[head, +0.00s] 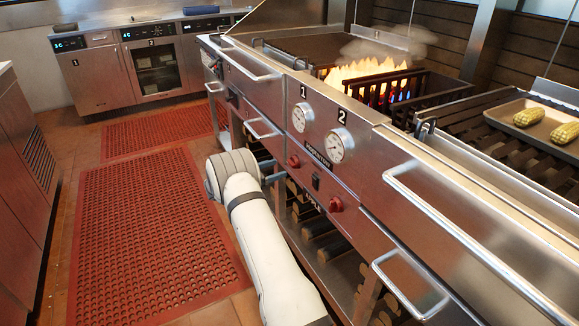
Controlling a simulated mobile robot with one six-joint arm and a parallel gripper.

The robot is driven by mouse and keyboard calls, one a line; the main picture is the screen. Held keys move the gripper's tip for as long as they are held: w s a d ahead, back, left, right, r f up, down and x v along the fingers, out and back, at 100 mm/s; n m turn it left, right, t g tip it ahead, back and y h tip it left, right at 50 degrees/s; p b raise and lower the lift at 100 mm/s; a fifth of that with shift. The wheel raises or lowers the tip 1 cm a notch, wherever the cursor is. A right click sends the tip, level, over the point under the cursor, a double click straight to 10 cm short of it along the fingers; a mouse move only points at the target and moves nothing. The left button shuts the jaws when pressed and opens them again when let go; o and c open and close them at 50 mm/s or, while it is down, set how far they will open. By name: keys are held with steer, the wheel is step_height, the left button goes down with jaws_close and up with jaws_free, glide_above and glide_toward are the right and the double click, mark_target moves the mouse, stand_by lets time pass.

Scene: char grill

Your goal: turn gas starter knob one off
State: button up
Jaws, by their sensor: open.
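The grill's steel front panel (360,178) carries two round gauges, labelled 1 (299,118) and 2 (341,145). A small red knob (293,161) sits below gauge 1, and a second red knob (336,205) sits below gauge 2. My arm reaches up from the bottom of the view, and my gripper (271,172) points right, just left of the knob below gauge 1. Its grey fingers show partly beyond the rounded wrist and look apart from the knob. The gripper is open and empty. Which way the knob is turned is too small to tell.
Flames (365,72) burn in the grill behind the gauges. Long handles (465,240) stick out from the front, with more near the gripper (262,128). A tray (545,128) with corn cobs lies at right. Red floor mats (150,230) lie in the clear aisle at left.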

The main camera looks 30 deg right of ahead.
mark_target(293, 163)
steer(key=d, duration=0.5)
steer(key=shift+s, duration=0.15)
